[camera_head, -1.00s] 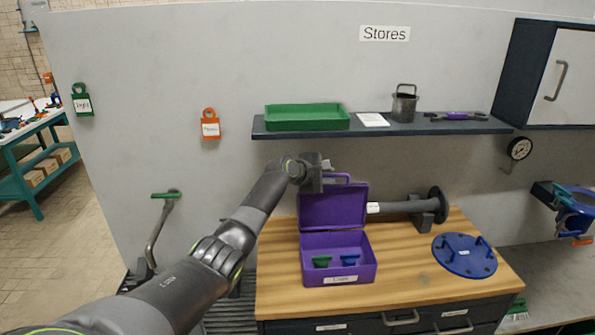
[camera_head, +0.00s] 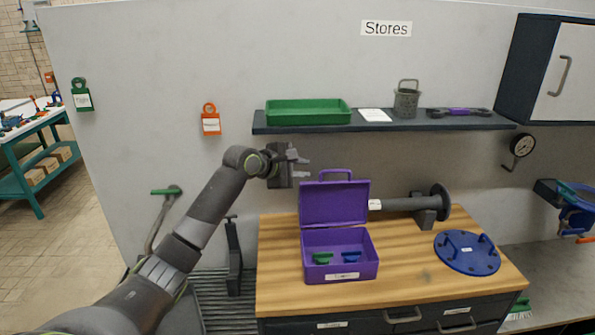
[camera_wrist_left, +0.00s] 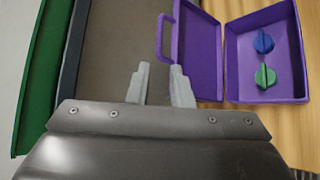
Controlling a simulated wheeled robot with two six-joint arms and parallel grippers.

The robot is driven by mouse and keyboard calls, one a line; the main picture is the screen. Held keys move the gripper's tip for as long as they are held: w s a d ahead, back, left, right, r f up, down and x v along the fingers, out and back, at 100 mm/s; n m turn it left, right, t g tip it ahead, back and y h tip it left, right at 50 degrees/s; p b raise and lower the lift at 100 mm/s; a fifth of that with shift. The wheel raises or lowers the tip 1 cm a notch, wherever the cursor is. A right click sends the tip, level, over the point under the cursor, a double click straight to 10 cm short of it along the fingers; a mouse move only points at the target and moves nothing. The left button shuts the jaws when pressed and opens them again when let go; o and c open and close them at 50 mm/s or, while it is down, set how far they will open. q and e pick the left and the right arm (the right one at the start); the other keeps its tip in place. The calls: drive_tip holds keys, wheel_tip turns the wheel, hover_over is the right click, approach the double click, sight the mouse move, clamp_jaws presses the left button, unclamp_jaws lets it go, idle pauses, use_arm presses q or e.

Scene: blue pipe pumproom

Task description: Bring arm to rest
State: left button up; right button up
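My left gripper (camera_head: 303,167) is raised in front of the grey wall, above and left of the open purple box's lid. In the left wrist view its two fingers (camera_wrist_left: 163,85) stand apart with nothing between them, so it is open and empty. The purple box (camera_head: 340,271) sits on the wooden bench top with its lid (camera_head: 335,206) up, and it also shows in the left wrist view (camera_wrist_left: 232,60). A green piece (camera_head: 322,258) and a blue piece (camera_head: 351,257) lie inside the box. My right gripper is in neither view.
A shelf (camera_head: 440,127) above holds a green tray (camera_head: 308,113), a metal basket (camera_head: 406,101) and a purple-handled tool (camera_head: 460,112). A grey flanged pipe (camera_head: 400,204) and a blue disc (camera_head: 466,253) are on the bench (camera_head: 410,284). Open wall is left of the gripper.

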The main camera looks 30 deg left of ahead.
use_arm(q)
drive_tip(key=shift+s+a+r, duration=0.15)
drive_tip(key=shift+s+r, duration=0.15)
drive_tip(key=shift+s, duration=0.25)
drive_tip(key=shift+f, duration=0.1)
